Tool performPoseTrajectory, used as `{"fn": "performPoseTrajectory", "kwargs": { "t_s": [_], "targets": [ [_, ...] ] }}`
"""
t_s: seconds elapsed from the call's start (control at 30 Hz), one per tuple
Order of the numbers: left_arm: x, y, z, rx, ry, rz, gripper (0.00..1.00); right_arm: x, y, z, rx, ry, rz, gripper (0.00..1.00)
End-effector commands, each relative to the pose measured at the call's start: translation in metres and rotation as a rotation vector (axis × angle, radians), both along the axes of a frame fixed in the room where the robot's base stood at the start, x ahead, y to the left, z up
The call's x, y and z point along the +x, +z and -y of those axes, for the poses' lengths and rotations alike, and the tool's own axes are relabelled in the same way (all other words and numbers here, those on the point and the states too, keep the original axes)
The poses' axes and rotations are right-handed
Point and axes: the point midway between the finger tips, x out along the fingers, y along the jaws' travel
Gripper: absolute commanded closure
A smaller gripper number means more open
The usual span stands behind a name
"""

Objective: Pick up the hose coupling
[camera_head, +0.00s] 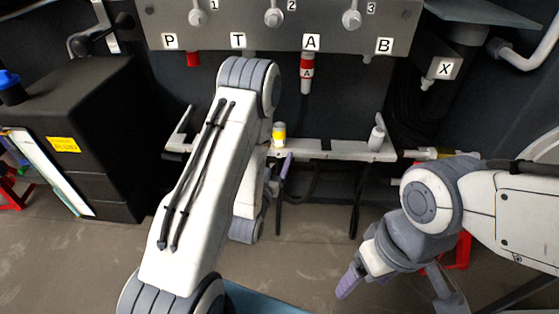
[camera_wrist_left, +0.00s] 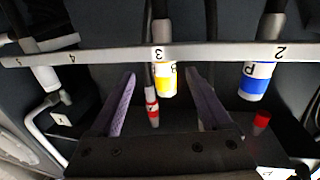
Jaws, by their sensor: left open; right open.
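Several hose couplings are in view, and I cannot tell which one the task means. A yellow-banded white coupling (camera_head: 279,133) stands in the rack (camera_head: 334,152), beside my left gripper (camera_head: 285,166). In the left wrist view the yellow-banded coupling (camera_wrist_left: 167,78) at slot 3 appears between the open fingers of my left gripper (camera_wrist_left: 160,76), with no clear contact. A blue-banded coupling (camera_wrist_left: 257,80) hangs at slot 2. A red-banded coupling (camera_head: 306,72) hangs under port A. A plain white coupling (camera_head: 376,138) stands at the rack's right end. My right gripper (camera_head: 350,281) is low and empty.
The panel (camera_head: 225,30) with ports P, T, A, B and several knobs spans the top. A black box (camera_head: 75,110) with a yellow label stands at left. Dark hoses hang below the rack. The floor (camera_head: 300,250) between my arms looks clear.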

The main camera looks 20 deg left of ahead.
Motion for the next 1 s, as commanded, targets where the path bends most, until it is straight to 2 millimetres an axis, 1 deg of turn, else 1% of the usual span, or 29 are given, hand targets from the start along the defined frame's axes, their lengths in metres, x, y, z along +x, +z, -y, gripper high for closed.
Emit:
{"fn": "performPoseTrajectory", "kwargs": {
  "t_s": [0.03, 0.23, 0.27, 0.3, 0.4, 0.57, 0.8, 0.9, 1.0],
  "targets": [
    [0.002, -0.004, -0.002, 0.001, 0.003, 0.011, 0.19, 0.0, -0.007, 0.0, 0.0, 0.0, 0.0, 0.2],
    [0.024, -0.003, -0.004, 0.002, 0.004, 0.019, 0.19, 0.0, -0.031, 0.0, 0.0, 0.0, 0.0, 0.2],
    [0.028, -0.001, -0.004, 0.002, 0.003, 0.019, 0.19, 0.0, -0.031, 0.0, 0.0, 0.0, 0.0, 0.2],
    [0.035, 0.002, -0.005, 0.001, 0.003, 0.016, 0.19, 0.0, -0.025, 0.0, 0.0, 0.0, 0.0, 0.2],
    [0.046, 0.001, -0.006, 0.001, 0.003, 0.013, 0.19, 0.0, -0.024, 0.0, 0.001, 0.0, 0.001, 0.2],
    [0.057, 0.002, -0.008, 0.001, 0.003, 0.013, 0.19, 0.0, -0.024, 0.0, 0.001, 0.0, 0.001, 0.2],
    [0.092, 0.003, -0.015, 0.002, 0.002, 0.013, 0.19, 0.0, -0.024, 0.0, 0.0, 0.0, 0.0, 0.2],
    [0.1, 0.003, -0.015, 0.001, 0.002, 0.012, 0.19, 0.0, -0.024, 0.0, 0.0, 0.0, 0.0, 0.2],
    [0.102, 0.003, -0.016, 0.001, 0.002, 0.01, 0.19, 0.0, -0.024, 0.0, 0.0, 0.0, 0.0, 0.2]
  ]
}}
